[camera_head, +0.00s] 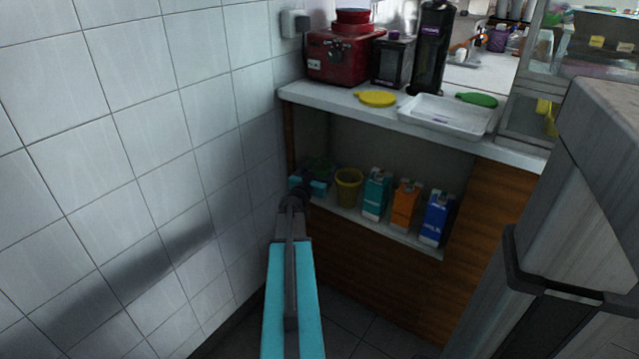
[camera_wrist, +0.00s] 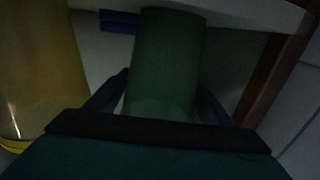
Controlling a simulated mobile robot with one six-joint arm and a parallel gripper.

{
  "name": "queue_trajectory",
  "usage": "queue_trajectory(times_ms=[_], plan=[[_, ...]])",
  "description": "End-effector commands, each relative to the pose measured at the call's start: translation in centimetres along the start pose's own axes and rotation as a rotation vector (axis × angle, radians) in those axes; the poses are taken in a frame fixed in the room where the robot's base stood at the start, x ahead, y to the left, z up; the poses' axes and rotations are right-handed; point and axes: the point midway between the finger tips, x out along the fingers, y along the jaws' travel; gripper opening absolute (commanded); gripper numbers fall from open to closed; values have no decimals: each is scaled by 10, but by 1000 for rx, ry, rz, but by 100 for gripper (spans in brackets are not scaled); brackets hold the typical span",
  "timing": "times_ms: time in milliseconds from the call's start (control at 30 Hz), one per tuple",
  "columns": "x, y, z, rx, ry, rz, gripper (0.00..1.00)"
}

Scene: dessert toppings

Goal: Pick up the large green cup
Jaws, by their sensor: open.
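The large green cup (camera_wrist: 168,55) stands in the middle of the wrist view, on the low shelf. My gripper (camera_wrist: 162,95) is open, with one dark finger on each side of the cup's near part. I cannot tell whether the fingers touch it. In the head view the green cup (camera_head: 320,166) is a dark green shape at the shelf's left end, partly hidden behind my gripper (camera_head: 308,186).
A yellow cup (camera_head: 348,189) stands close beside the green one; it also fills the left of the wrist view (camera_wrist: 40,60). Teal (camera_head: 376,195), orange (camera_head: 405,205) and blue (camera_head: 437,218) cartons stand further right. The counter (camera_head: 330,101) overhangs the shelf; a tiled wall (camera_head: 140,140) is at left.

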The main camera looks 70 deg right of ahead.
Motion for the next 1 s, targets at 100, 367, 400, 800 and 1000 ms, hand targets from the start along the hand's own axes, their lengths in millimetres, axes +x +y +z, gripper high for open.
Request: queue_trajectory(times_ms=[100, 367, 400, 800, 1000], plan=[[7, 0, 0, 1, 0, 1, 75], [8, 1, -1, 1, 0, 1, 75], [8, 1, -1, 1, 0, 1, 75], [8, 0, -1, 0, 1, 1, 58], [8, 0, -1, 0, 1, 1, 46]])
